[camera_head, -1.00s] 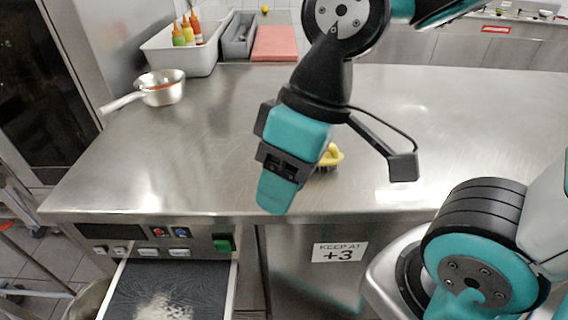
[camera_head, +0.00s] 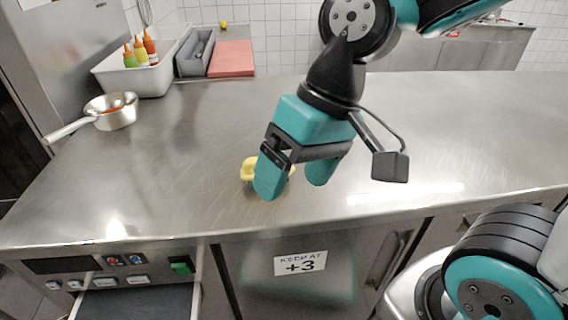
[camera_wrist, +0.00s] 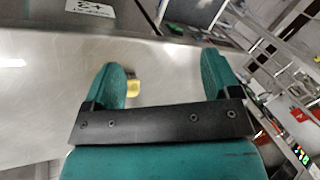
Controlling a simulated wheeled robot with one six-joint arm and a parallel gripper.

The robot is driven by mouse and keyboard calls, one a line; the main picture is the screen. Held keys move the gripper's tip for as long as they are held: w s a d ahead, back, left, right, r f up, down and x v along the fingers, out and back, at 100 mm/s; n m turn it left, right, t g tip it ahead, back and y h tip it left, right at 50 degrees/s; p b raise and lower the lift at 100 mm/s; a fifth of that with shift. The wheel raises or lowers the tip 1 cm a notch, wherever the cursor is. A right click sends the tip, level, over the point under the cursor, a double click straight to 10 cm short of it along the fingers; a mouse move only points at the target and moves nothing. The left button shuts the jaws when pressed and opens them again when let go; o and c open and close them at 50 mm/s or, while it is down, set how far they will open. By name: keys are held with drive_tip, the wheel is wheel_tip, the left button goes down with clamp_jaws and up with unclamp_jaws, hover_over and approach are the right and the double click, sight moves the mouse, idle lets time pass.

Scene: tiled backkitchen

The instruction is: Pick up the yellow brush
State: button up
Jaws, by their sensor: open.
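The yellow brush (camera_head: 249,168) lies on the steel counter in the head view, partly hidden behind my gripper's left finger. My gripper (camera_head: 296,184) is open and empty, its teal fingers spread and pointing down in front of the brush and to its right. In the wrist view my gripper (camera_wrist: 166,82) shows both fingers apart. A small yellow part of the brush (camera_wrist: 133,88) shows just inside the left finger, which hides the rest. I cannot tell how high the fingertips are above the counter.
The steel counter (camera_head: 180,150) is mostly clear. A saucepan (camera_head: 112,112) stands at the left. At the back left are a white bin (camera_head: 150,78) with sauce bottles, a grey container (camera_head: 194,58) and a red board (camera_head: 231,58). A control panel (camera_head: 110,266) sits below the front edge.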

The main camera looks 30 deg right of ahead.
drive_tip(key=w+d+m+p, duration=0.1)
drive_tip(key=w+d+m, duration=0.2)
drive_tip(key=w+m, duration=0.4)
drive_tip(key=w+d+m+t+p, duration=0.1)
drive_tip(key=w+d+m, duration=0.4)
drive_tip(key=m, duration=0.4)
drive_tip(key=w+d+m+p, duration=0.1)
drive_tip(key=w+d+m, duration=0.1)
drive_tip(key=w+m, duration=0.55)
drive_tip(key=shift+m, duration=0.35)
drive_tip(key=x, duration=1.2)
drive_tip(key=p+x, duration=0.1)
drive_tip(key=x, duration=0.4)
drive_tip(key=shift+f, duration=0.3)
drive_tip(key=c, duration=1.1)
